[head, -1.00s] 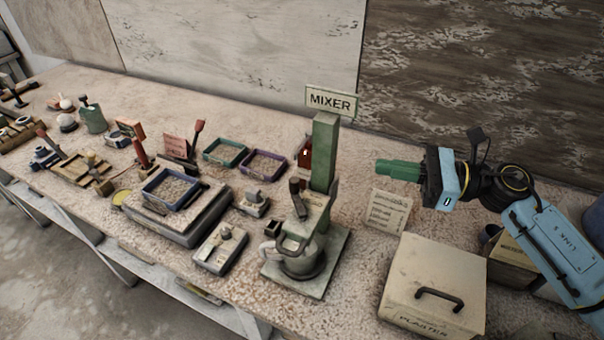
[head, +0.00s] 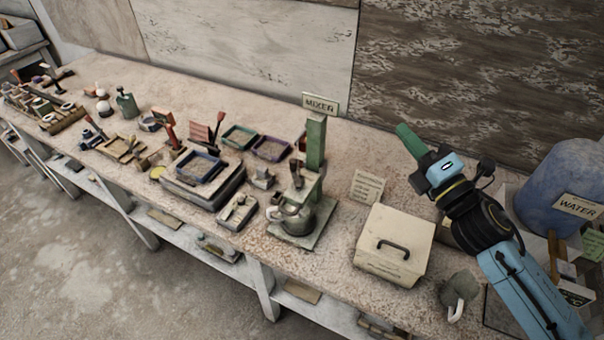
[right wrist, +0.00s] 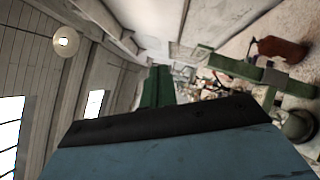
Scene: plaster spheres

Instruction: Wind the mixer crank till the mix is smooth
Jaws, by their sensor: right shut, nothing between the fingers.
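The mixer (head: 315,150) stands on the bench as a green post on a base plate, with a MIXER sign (head: 320,104) at its top. Its bowl (head: 293,219) sits low at the front. A dark crank handle (head: 297,172) shows above the bowl. The mix inside cannot be made out. My right gripper (head: 403,131) has green fingers, is shut and empty, and is raised to the right of the mixer, apart from it. In the right wrist view its green fingers (right wrist: 157,86) point ahead, with part of the mixer at the right. My left gripper is not in view.
A plaster box (head: 394,245) with a dark handle and a note card (head: 368,187) stand right of the mixer. A blue water barrel (head: 565,185) is at the far right. Trays, a scale (head: 203,185) and small tools crowd the bench leftward.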

